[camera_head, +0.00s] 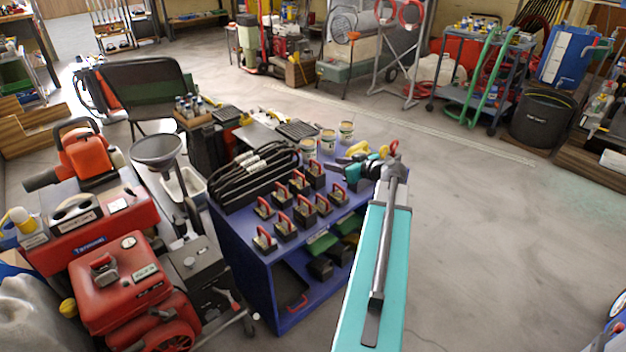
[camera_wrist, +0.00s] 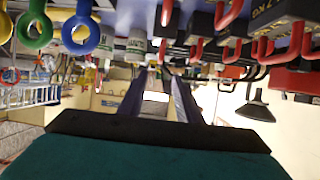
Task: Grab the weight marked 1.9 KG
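Several black block weights with red loop handles (camera_head: 304,211) stand in rows on the blue cart (camera_head: 240,246). Their labels are too small to read in the head view, so I cannot tell which is marked 1.9 KG. The wrist view is upside down. Weights with red handles hang across its upper right, and one label (camera_wrist: 266,10) shows part of a number and "KG". My gripper (camera_head: 354,168) is at the cart's right back edge, beside the weights. In the wrist view its two dark fingers (camera_wrist: 158,90) are apart with nothing between them.
Red machines (camera_head: 125,285) stand left of the cart.

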